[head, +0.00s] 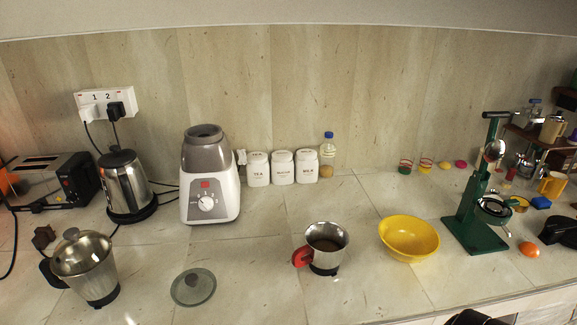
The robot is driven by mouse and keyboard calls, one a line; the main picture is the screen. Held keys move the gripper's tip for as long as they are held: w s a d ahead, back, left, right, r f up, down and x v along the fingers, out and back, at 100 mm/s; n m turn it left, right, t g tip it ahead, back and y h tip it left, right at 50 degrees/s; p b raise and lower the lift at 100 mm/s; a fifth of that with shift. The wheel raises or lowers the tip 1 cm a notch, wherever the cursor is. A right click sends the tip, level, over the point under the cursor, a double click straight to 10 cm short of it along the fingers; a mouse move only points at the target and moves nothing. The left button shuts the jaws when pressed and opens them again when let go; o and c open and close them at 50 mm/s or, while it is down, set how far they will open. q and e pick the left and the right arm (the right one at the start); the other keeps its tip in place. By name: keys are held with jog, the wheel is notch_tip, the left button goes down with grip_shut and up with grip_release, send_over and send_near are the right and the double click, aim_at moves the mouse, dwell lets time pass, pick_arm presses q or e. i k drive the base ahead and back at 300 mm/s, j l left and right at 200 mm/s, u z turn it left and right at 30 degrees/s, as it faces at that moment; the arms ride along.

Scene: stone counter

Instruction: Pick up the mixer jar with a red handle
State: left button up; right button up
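The mixer jar with a red handle (327,246) is a steel cup with a dark base. It stands upright and open-topped on the counter, right of centre, with its red handle (303,257) pointing left. A second steel jar (85,268) with a black handle stands at the front left, with a lid on top. The white and grey mixer base (209,180) stands behind, left of centre. Neither of my grippers can be made out. A dark part cut off by the bottom edge at the right shows no fingers, and I cannot tell what it is.
A yellow bowl (409,240) sits close right of the red-handled jar. A round grey lid (194,287) lies to its left. A green press (478,205) stands further right. Canisters (283,168), a kettle (127,187) and a toaster (54,181) line the back. Counter in front of the jar is clear.

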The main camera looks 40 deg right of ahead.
aim_at(326, 242)
jog(key=z, duration=1.55)
